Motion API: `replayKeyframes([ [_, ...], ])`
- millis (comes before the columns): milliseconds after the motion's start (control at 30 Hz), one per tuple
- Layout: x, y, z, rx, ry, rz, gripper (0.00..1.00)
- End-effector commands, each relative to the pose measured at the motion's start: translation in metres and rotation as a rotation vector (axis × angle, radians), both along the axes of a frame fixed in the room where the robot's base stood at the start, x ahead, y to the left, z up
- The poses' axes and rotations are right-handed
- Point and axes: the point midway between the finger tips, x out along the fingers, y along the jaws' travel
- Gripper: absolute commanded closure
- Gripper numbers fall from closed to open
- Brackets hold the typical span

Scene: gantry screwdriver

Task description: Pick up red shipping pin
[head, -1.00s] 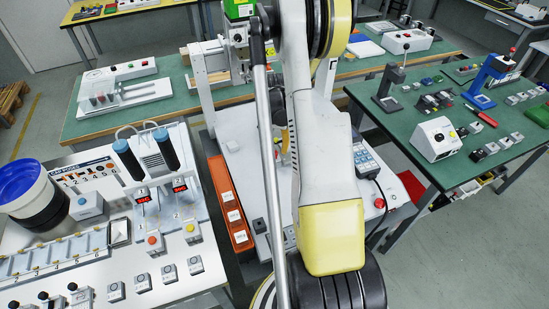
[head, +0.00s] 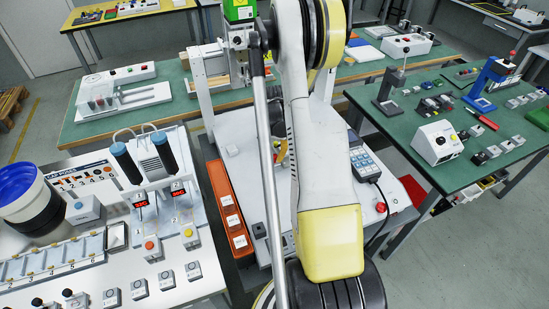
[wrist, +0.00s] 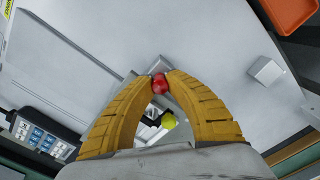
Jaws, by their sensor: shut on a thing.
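The red shipping pin (wrist: 159,84) shows in the wrist view as a small rounded red piece between the tips of the two yellow fingers. My gripper (wrist: 160,77) is shut on it, one finger on each side. A grey metal part with a yellow-green round piece (wrist: 168,121) lies below the pin, seen between the fingers. Whether the pin still touches that part cannot be told.
The white work surface of the gantry (wrist: 215,45) spreads around the gripper. A white block (wrist: 265,70), an orange tray (wrist: 292,12) and a keypad (wrist: 40,133) lie around it. In the head view a bench with screwdriver-like tools (head: 150,158) stands left and a green table (head: 470,110) right.

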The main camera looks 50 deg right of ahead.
Motion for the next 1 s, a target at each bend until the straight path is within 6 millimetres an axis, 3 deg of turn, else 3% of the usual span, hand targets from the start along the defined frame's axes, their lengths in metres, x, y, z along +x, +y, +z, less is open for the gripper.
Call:
replayKeyframes([
  [167,0.000,0.000,0.015,0.000,0.000,0.000,1.00],
  [333,0.000,0.000,0.044,0.000,0.000,0.000,1.00],
  [700,-0.058,-0.043,0.085,0.000,0.000,-0.005,1.00],
  [1000,-0.088,-0.066,0.106,0.000,0.000,-0.001,1.00],
])
